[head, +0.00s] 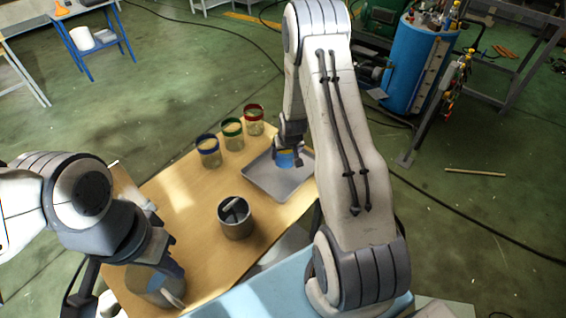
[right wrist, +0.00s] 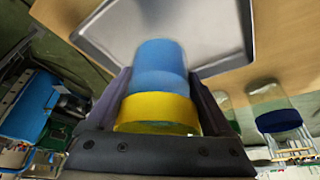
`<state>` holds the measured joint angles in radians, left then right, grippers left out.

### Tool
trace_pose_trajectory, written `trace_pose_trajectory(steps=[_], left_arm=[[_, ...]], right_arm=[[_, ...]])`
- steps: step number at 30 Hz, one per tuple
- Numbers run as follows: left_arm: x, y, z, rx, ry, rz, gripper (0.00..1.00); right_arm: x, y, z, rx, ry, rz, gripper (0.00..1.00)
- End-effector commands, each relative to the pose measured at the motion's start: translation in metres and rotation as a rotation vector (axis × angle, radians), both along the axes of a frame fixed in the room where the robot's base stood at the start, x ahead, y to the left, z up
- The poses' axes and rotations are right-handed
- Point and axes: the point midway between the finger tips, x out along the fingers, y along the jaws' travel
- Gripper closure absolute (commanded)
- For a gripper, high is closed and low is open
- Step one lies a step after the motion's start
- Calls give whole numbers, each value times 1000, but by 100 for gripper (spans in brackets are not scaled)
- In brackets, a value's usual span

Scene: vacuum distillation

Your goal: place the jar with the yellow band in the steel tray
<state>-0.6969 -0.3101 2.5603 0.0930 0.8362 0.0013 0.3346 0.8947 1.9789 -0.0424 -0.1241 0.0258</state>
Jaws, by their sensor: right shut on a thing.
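The jar with the yellow band (right wrist: 158,105) is held between the fingers of my right gripper (right wrist: 165,100), and its body looks blue. In the head view the jar (head: 285,160) shows under my right gripper (head: 287,150), over the steel tray (head: 262,178). The tray also shows in the right wrist view (right wrist: 205,50), beyond the jar. I cannot tell whether the jar touches the tray floor. My left gripper (head: 95,290) is low at the left front, and its fingers are not clear.
Jars with a blue band (head: 208,150), a green band (head: 232,134) and a red band (head: 254,120) stand in a row left of the tray. A metal pot (head: 236,220) with something in it stands in front of the tray on the wooden table (head: 180,195).

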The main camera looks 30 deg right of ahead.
Motion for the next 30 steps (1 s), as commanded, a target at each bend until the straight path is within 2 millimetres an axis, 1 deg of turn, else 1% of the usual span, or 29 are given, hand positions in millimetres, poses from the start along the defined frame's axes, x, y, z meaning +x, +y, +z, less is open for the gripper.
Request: trace_pose_trajectory(steps=[1, 5, 8, 12, 15, 23, 27, 28, 29, 30], left_arm=[[0, 0, 4, -1, -1, 0, 100], [0, 0, 6, -1, -1, 0, 100], [0, 0, 11, 0, 0, 1, 100], [0, 0, 18, 0, 0, 1, 100], [0, 0, 20, 0, 0, 1, 100], [0, 0, 19, 0, 0, 1, 100], [0, 0, 15, 0, 0, 1, 100], [0, 0, 16, 0, 0, 1, 100], [0, 0, 16, 0, 0, 1, 100], [0, 0, 16, 0, 0, 1, 100]], right_arm=[[4, 4, 0, 0, -2, 2, 100], [8, 7, -4, -1, -3, 1, 100], [7, 8, -14, 0, 2, 1, 100], [7, 8, -33, -1, 1, 1, 100], [7, 7, -42, -1, -1, 0, 100], [8, 7, -44, -2, -4, 0, 100], [7, 7, -49, -2, -3, 0, 100], [7, 7, -48, -1, -1, 0, 6], [7, 7, -48, -1, -1, 0, 0], [7, 7, -48, -1, -1, 0, 0]])
